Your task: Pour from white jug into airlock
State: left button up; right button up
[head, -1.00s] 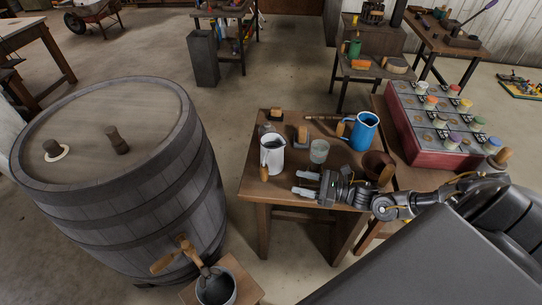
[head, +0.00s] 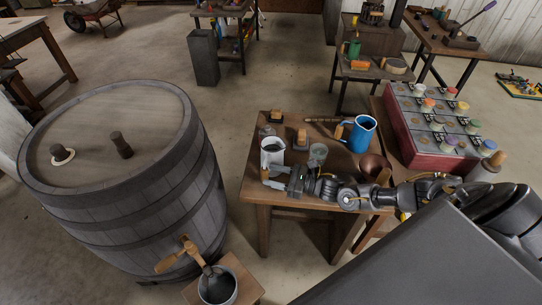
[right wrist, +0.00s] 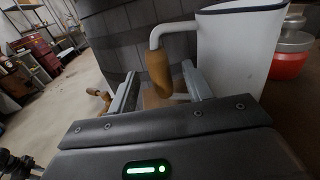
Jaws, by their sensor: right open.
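The white jug (head: 273,152) stands upright on the small wooden table. In the right wrist view the jug (right wrist: 238,50) is at the right, its wooden handle grip (right wrist: 159,72) hanging on a pale bracket. My right gripper (head: 268,178) is at the jug's near side. Its fingers (right wrist: 160,80) are open, one on each side of the handle grip; I cannot tell whether they touch it. On the barrel top, a dark bung stands in a white ring (head: 62,156), with a plain dark bung (head: 121,146) beside it. I cannot tell for sure which is the airlock. My left gripper is out of view.
The large barrel (head: 130,205) stands left of the small table (head: 257,189), with a floor gap between. A glass (head: 318,153), a blue jug (head: 361,133) and a brown bowl (head: 374,165) share the table. A metal pail (head: 217,285) sits below the barrel's tap.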

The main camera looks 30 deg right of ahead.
jog(key=shift+w+a, duration=0.45)
grip_shut()
